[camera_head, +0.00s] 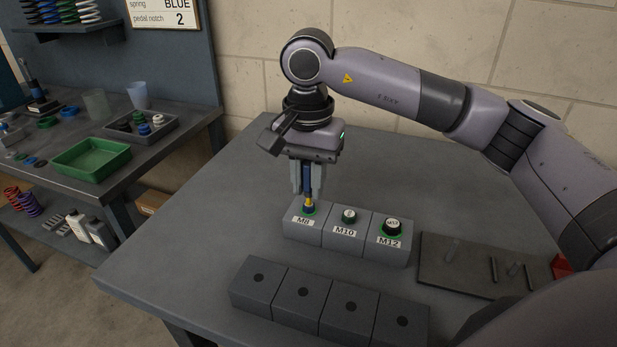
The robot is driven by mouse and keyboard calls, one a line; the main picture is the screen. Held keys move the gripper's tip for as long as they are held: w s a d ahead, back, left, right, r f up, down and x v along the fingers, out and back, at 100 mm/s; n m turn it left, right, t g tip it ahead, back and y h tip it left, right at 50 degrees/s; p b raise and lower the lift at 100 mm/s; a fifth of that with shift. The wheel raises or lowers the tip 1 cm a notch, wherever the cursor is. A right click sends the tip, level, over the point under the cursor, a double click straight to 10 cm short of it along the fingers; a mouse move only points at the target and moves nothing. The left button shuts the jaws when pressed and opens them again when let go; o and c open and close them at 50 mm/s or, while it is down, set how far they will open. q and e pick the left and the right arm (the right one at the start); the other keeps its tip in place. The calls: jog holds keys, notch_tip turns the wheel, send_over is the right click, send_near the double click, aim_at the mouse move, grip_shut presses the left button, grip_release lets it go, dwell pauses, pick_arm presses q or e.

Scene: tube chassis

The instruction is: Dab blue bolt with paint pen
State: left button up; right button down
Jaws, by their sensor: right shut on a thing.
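My right gripper (308,186) points straight down over the block labelled M8 (300,226). It is shut on the paint pen (309,200), a slim dark blue pen with a yellow part near its lower end. The pen is upright. Its lower end is at the small blue bolt (309,210) on top of the M8 block, with green around the bolt. The view is too small to tell whether the tip touches the bolt. My left gripper is out of view.
Blocks M10 (343,237) and M12 (393,249) adjoin on the right, each with a green-ringed bolt. A row of grey blocks with dark holes (302,300) lies in front. A dark fixture plate (450,272) is at right. The table's left side is clear.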

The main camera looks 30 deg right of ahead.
dwell(0.3)
jog(key=shift+r+p, duration=0.45)
jog(key=shift+r, duration=0.15)
jog(key=shift+f+b, duration=0.25)
jog(key=shift+b, duration=0.1)
dwell(0.6)
jog(key=shift+f+b, duration=0.3)
jog(key=shift+f, duration=0.1)
jog(key=shift+r+p, duration=0.4)
jog(key=shift+r, duration=0.25)
jog(key=shift+r, duration=0.1)
